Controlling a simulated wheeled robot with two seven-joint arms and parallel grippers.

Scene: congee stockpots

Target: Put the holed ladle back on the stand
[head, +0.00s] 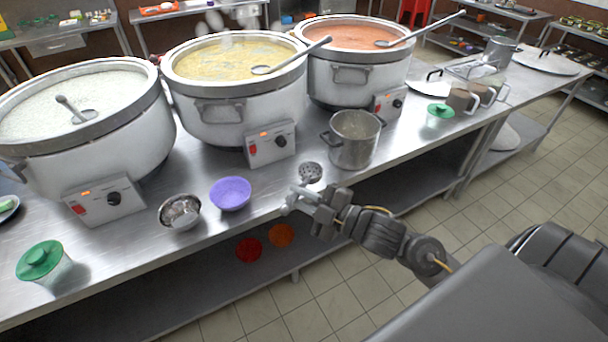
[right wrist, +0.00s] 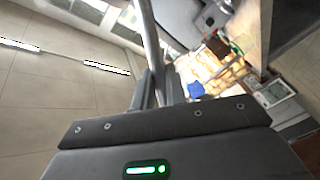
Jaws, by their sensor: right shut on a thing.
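The holed ladle shows in the head view as a dark perforated head (head: 311,172), in front of the steel pot (head: 354,140). My right gripper (head: 305,198) is just below it, over the front edge of the counter. In the right wrist view, a long metal handle (right wrist: 148,35) runs up from between the fingers of my right gripper (right wrist: 158,88), which are shut on it. Whether the ladle's head touches the counter is unclear. I cannot identify the stand for certain. My left gripper is not in view.
Three large stockpots, with white (head: 75,106), yellow (head: 235,95) and orange (head: 355,70) contents, line the steel counter (head: 135,235). A purple bowl (head: 231,194), a metal bowl (head: 180,211) and a green-lidded container (head: 42,262) stand near its front edge. Cups stand farther right.

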